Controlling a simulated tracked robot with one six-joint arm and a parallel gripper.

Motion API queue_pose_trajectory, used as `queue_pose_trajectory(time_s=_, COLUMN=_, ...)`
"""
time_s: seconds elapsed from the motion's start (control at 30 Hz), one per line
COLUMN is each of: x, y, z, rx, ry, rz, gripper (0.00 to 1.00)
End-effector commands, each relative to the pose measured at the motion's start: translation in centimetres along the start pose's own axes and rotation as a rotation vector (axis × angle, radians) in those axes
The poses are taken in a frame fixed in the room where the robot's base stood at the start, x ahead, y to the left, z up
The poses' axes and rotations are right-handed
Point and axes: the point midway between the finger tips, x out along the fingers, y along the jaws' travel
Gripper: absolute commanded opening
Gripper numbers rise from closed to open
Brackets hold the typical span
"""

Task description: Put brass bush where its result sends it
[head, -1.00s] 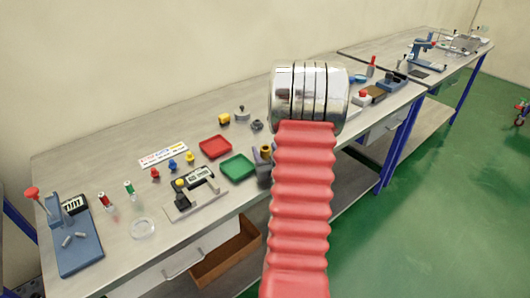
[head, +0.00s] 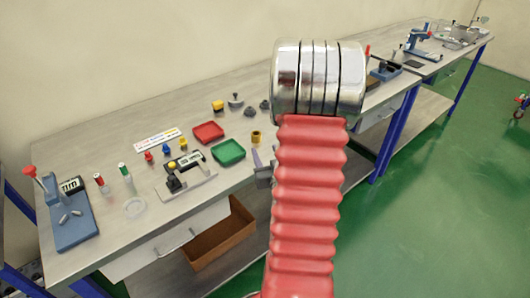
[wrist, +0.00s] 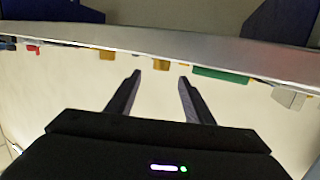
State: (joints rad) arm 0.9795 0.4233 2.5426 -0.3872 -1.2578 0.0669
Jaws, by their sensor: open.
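The brass bush (head: 256,137) stands on the bench right of the green tray (head: 228,152) in the head view. In the wrist view, which shows the bench upside down, a small brass-coloured thing (wrist: 161,64), likely the bush, lies beyond and between my fingertips. My gripper (wrist: 160,72) is open with nothing between its fingers. In the head view my gripper (head: 262,171) is at the bench's front edge, partly hidden by my red arm. The red tray (head: 208,132) is behind the green one; both look empty. A gauge with a display (head: 188,161) stands left of them.
Small red, blue and yellow pieces (head: 167,149) stand near a label strip (head: 157,139). A yellow block (head: 218,105) and a grey knobbed weight (head: 236,100) are at the back. A blue press (head: 72,220) stands far left.

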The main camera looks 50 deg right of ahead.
Motion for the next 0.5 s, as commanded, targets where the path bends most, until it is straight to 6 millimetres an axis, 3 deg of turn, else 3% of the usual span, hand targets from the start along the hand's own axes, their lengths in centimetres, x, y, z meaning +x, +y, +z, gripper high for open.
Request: queue_pose_trajectory(time_s=0.5, x=0.15, y=-0.56, z=0.01, rx=-0.002, ry=-0.001, rz=-0.011, gripper=0.47)
